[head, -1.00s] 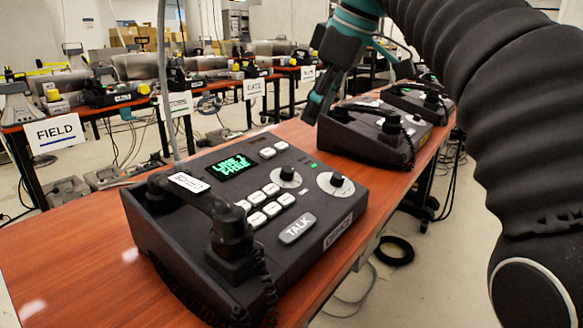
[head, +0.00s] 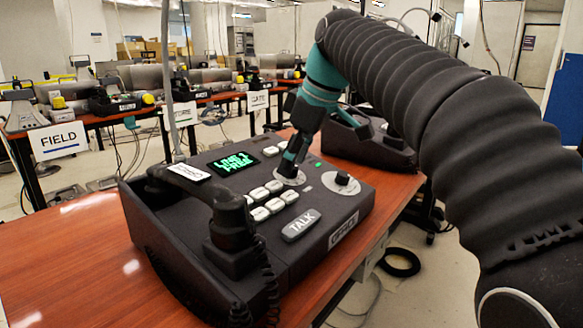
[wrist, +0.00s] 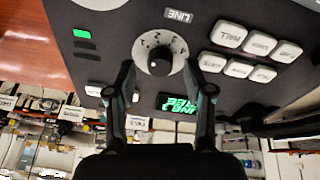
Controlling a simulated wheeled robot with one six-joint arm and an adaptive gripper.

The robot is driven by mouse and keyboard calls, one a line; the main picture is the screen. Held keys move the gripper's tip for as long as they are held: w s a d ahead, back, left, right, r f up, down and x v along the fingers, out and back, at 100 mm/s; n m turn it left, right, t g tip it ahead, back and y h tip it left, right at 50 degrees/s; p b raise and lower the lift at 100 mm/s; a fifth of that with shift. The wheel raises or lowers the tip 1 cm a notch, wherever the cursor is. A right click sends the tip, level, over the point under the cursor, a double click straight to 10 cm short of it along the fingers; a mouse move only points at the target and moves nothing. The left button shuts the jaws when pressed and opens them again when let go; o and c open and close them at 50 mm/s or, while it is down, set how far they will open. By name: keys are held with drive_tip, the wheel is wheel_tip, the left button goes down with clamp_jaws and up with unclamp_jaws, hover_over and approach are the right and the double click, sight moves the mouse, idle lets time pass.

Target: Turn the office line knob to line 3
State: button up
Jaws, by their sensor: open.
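The dark office phone (head: 290,250) sits on the wooden desk, with a green-lit screen (head: 234,163) that seems to read LINE 1 FREE. Its line knob (wrist: 160,62) is black on a pale round dial, beside a LINE label (wrist: 178,15) in the wrist view. My gripper (head: 288,168) is open and points down over this dial in the head view, hiding most of the knob. In the wrist view my fingers (wrist: 161,70) are apart, one on either side of the knob's near part. I cannot tell whether they touch it.
A second knob (head: 342,181) stands right of my gripper on the same phone. White buttons (head: 265,200), a TALK key (head: 300,225) and the handset (head: 205,195) lie left and in front. Another phone (head: 368,145) stands behind on the desk (head: 75,245).

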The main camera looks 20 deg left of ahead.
drive_tip(key=shift+a+f, duration=0.2)
drive_tip(key=shift+f, duration=0.3)
clamp_jaws()
